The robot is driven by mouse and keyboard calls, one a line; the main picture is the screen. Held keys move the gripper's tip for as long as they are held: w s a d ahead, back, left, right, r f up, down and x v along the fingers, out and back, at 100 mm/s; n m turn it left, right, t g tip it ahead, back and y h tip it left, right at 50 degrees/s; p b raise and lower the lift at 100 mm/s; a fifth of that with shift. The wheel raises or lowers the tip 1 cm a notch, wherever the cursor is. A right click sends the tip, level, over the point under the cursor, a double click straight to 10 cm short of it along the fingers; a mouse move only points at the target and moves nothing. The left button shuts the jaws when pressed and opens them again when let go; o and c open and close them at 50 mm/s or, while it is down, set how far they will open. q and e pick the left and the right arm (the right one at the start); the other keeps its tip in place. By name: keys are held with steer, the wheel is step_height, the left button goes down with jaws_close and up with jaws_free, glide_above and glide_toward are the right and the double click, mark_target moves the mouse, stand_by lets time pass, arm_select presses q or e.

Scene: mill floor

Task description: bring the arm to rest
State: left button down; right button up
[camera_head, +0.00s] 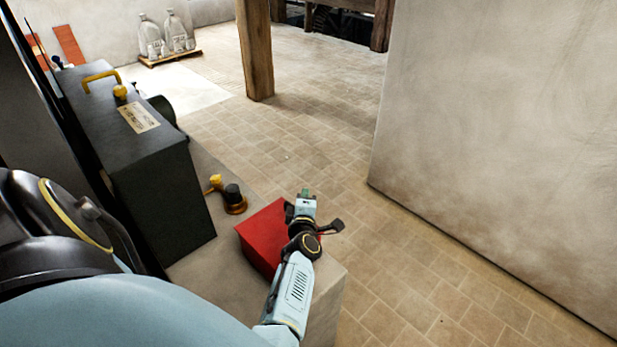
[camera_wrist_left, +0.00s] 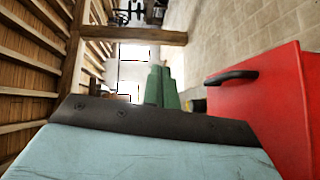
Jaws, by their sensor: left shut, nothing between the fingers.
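My left gripper (camera_head: 305,193) is above the right side of a red box (camera_head: 262,236) on a pale ledge in the head view. Its green fingers are shut with nothing between them. In the left wrist view, the shut green fingers (camera_wrist_left: 161,87) point away from the camera, and the red box (camera_wrist_left: 262,112) with its dark handle is to their right. In the head view, the left forearm and wrist hide part of the box. My right gripper is in neither view.
A dark metal cabinet (camera_head: 165,185) with a yellow handle stands left of the box. A small black and yellow fitting (camera_head: 234,199) sits between them. A plastered wall (camera_head: 500,130) rises at right. A wooden post (camera_head: 255,50) stands behind. The tiled floor (camera_head: 310,140) between is clear.

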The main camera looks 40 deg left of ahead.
arm_select(q)
steer(key=shift+s+d+r, duration=0.15)
steer(key=shift+d+r, duration=0.35)
steer(key=shift+s+d+r, duration=0.15)
steer(key=shift+d+r, duration=0.3)
steer(key=shift+r, duration=0.05)
